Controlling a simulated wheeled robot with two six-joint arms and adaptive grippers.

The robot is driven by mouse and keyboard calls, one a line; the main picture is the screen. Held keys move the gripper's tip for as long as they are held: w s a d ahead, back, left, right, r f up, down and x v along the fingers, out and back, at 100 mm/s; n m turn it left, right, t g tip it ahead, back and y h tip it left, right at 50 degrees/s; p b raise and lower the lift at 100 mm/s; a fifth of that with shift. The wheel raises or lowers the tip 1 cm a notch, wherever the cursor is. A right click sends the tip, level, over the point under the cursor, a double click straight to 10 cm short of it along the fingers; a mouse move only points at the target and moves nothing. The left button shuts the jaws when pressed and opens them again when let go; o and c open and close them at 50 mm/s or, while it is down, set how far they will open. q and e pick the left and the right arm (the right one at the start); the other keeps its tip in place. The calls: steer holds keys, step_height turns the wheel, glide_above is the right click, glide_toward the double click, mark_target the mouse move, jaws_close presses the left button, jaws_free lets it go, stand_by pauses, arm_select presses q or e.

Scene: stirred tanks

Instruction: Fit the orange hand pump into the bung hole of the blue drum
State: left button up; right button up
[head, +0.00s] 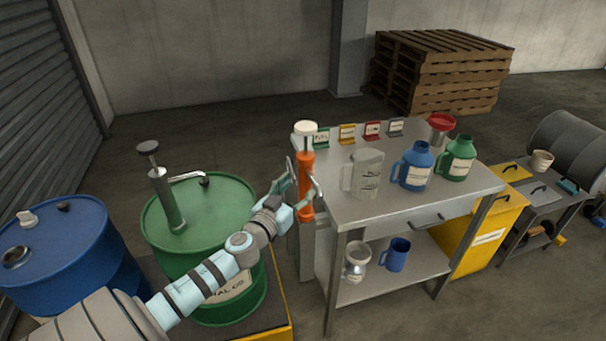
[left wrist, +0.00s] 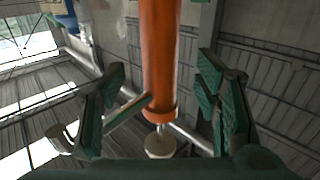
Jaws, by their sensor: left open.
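The orange hand pump (head: 306,170) is upright at the left end of the steel table, with a pale knob on top; what supports it is hidden. My left gripper (head: 304,182) is open, with a finger on each side of the pump body. In the left wrist view the pump (left wrist: 160,60) passes between the open fingers (left wrist: 160,98), with gaps visible on both sides. The blue drum (head: 75,250) stands at the far left. Its top has a dark round opening (head: 16,256), apparently the bung hole, and a small white fitting. My right gripper is not in view.
A green drum (head: 205,255) with a grey-green pump (head: 167,195) stands between the blue drum and the steel table (head: 365,207). A clear jug (head: 364,174), a blue jug (head: 414,167) and a green jug (head: 458,158) stand on the table. Pallets (head: 440,70) are stacked behind.

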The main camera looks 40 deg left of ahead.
mark_target(302, 173)
arm_select(q)
steer(key=w, duration=0.4)
steer(key=shift+w+a+p, duration=0.35)
steer(key=shift+a, duration=0.05)
jaws_close()
steer(key=c, duration=0.8)
jaws_free()
steer(key=c, duration=0.3)
steer(key=shift+r, duration=0.2)
steer(key=shift+r+p, duration=1.35)
